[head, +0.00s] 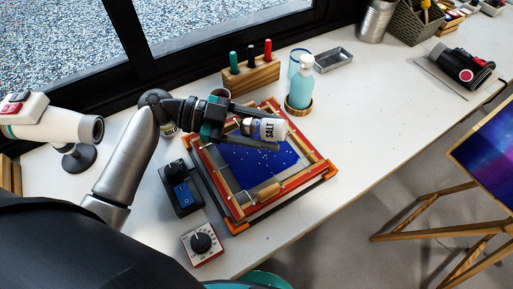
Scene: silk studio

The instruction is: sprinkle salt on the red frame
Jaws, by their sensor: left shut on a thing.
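The red frame (293,184) lies on the white table with deep blue silk (245,165) stretched inside it. White specks dot the silk. My left gripper (262,132) is above the far part of the frame, shut on the salt shaker (268,129). The shaker is tipped on its side, with its SALT label showing. My arm and gripper hide part of the frame's far left side. My right gripper is not in view.
A wooden block with markers (250,76) and a teal pump bottle (301,85) stand behind the frame. A blue-switched box (182,195) and a dial timer (203,245) sit close to its left. The table right of the frame is clear.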

